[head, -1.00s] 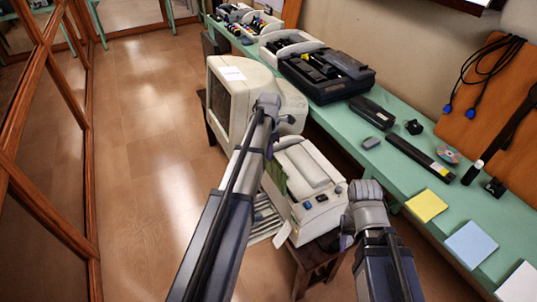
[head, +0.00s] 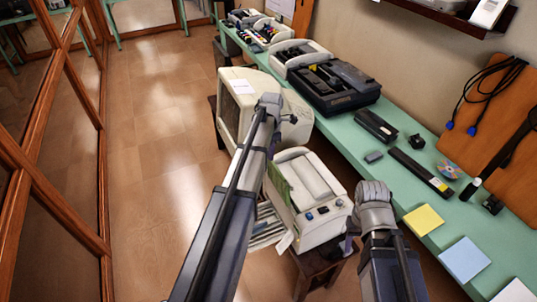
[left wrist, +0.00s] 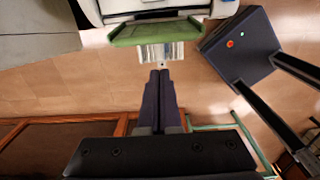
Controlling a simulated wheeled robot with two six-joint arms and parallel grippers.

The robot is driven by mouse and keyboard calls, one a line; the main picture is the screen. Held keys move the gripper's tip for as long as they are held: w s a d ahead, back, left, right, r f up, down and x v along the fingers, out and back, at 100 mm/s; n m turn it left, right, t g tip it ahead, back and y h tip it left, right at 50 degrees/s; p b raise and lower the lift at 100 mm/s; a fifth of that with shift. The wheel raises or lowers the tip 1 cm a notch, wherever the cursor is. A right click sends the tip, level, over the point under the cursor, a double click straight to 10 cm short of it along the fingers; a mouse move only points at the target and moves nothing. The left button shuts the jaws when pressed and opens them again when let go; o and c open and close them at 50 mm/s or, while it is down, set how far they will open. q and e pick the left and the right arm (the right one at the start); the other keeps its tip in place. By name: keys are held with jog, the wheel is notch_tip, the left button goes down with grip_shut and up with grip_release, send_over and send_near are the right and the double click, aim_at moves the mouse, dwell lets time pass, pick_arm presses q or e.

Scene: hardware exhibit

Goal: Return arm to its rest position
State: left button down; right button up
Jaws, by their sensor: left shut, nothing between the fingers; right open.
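My left arm (head: 225,210) stretches forward from the bottom of the head view, its wrist in front of the beige monitor. In the left wrist view, my left gripper (left wrist: 160,73) is shut and empty, its dark fingers pressed together over the floor. The fingertips sit just short of a pale ribbed stack and a green panel in that picture. My right gripper (head: 350,237) is open and empty at the right of the beige printer, its fingers partly hidden by its wrist. My right arm (head: 393,265) comes up from the bottom edge.
A beige monitor (head: 232,105) and a beige printer (head: 318,222) stand close by the arms. A green bench (head: 400,175) with dark devices and coloured notes runs along the wall. Wood-framed panes (head: 85,75) line the left. The floor (head: 150,180) between is clear.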

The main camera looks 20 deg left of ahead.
pick_arm(q)
jog(key=shift+d+r, duration=0.1)
jog(key=shift+r, duration=0.35)
jog(key=s+d+f+m+b, duration=0.3)
jog(key=s+d+m, duration=0.9)
jog(key=m, duration=0.3)
jog(key=s+d+f+m+y+b, duration=0.1)
jog(key=s+d+f+m+b, duration=0.3)
jog(key=s+d+m, duration=0.7)
jog(key=d+m, duration=0.1)
jog(key=m, duration=0.4)
jog(key=shift+s+d+f+m, duration=0.15)
jog(key=shift+s+m, duration=0.15)
jog(key=shift+s, duration=0.05)
